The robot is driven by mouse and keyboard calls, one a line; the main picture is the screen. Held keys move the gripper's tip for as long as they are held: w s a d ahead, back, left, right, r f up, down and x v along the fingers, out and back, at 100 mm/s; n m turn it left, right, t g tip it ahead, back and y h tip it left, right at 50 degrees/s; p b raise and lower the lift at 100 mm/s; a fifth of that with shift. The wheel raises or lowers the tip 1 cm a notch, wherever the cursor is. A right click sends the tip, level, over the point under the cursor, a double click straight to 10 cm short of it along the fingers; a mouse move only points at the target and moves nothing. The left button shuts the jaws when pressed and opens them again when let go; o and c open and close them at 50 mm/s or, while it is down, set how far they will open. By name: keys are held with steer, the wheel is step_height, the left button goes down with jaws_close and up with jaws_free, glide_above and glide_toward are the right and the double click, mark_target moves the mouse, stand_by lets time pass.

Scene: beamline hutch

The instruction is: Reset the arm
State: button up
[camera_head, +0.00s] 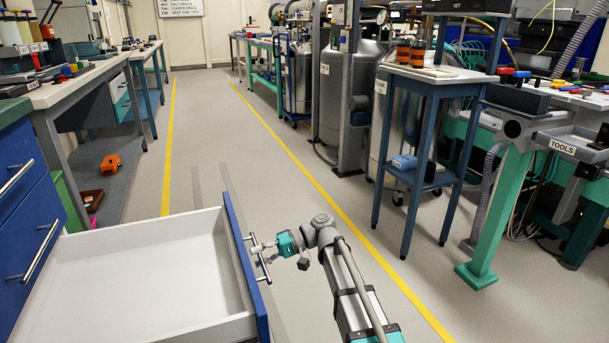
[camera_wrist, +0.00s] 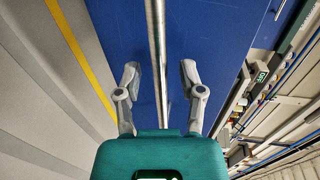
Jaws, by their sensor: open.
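My gripper (camera_head: 258,248) is at the outer side of the open drawer's blue front (camera_head: 236,250), close to its bar handle (camera_head: 265,270). The wrist view shows the two fingers (camera_wrist: 159,78) spread apart, one on each side of the metal handle bar (camera_wrist: 155,35), with a visible gap to it on both sides. The blue drawer front (camera_wrist: 220,50) fills the middle of that view behind the fingers. Nothing is held. My arm reaches in from the lower right of the head view.
The pulled-out drawer (camera_head: 150,265) is empty and juts from the blue cabinet (camera_head: 30,235) into the aisle. A blue stand (camera_head: 430,90) and a green-legged bench (camera_head: 500,215) are at the right. An orange item (camera_head: 110,163) lies under the left bench. The aisle floor (camera_head: 220,130) is clear.

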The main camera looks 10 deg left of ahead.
steer(key=shift+s+d+r+p, duration=0.25)
steer(key=shift+p, duration=0.2)
steer(key=s+d+r+m+t+h+p, duration=0.25)
steer(key=d+h+p, duration=0.3)
steer(key=d, duration=0.65)
steer(key=s+d+r+m+t+h+p, duration=0.1)
steer(key=s+d+t+h+p, duration=0.2)
steer(key=d+p, duration=0.6)
steer(key=s+d+r+m+t+h+p, duration=0.25)
steer(key=d+h+p, duration=0.25)
steer(key=d, duration=0.9)
step_height(320, 180, up, 37)
steer(key=g+p, duration=0.1)
steer(key=p, duration=3.6)
steer(key=shift+n+p, duration=0.3)
steer(key=shift+w+a+f, duration=0.1)
steer(key=shift+w+a, duration=0.05)
steer(key=shift+a, duration=0.05)
